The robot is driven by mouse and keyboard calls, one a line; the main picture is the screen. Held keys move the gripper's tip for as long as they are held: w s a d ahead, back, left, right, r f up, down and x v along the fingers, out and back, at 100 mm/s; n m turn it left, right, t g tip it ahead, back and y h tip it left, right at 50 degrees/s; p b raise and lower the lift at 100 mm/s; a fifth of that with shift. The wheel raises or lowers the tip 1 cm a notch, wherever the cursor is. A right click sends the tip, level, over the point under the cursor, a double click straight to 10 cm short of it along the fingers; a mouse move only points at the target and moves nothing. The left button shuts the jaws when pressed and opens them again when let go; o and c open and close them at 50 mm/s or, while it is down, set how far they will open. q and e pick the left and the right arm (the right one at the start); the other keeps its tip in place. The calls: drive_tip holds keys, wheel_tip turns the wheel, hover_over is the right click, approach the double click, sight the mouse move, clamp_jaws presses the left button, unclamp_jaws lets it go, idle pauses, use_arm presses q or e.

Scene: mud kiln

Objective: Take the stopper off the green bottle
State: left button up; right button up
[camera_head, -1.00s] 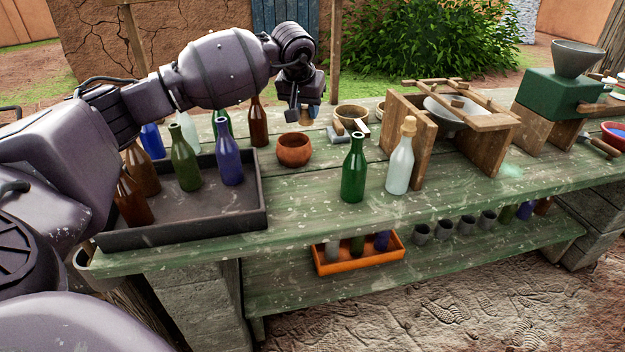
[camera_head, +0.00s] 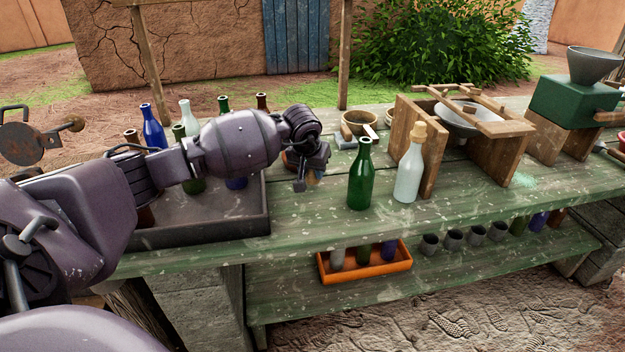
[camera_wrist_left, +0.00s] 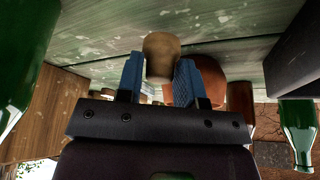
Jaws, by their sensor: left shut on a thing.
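The green bottle (camera_head: 361,180) stands upright on the green plank table, and its mouth is bare with no stopper in it. My left gripper (camera_head: 300,184) is to the left of the bottle, apart from it, low over the table in front of the terracotta bowl (camera_head: 289,158). In the left wrist view its blue-grey fingers (camera_wrist_left: 160,80) are shut on a brown cork stopper (camera_wrist_left: 162,56). I cannot tell whether the stopper touches the table. A green bottle (camera_wrist_left: 22,60) shows at the left edge of that view. My right gripper is not in view.
A pale bottle (camera_head: 409,170) with a cork stands right of the green bottle, beside a wooden stand (camera_head: 428,150). A dark tray (camera_head: 258,215) with several bottles is at the left, partly behind my arm. Bare planks lie in front of the green bottle.

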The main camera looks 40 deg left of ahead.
sight(311, 176)
use_arm(q)
wheel_tip(311, 176, down, 4)
drive_tip(key=shift+r, duration=0.35)
drive_tip(key=o, duration=1)
drive_tip(key=shift+f, duration=0.2)
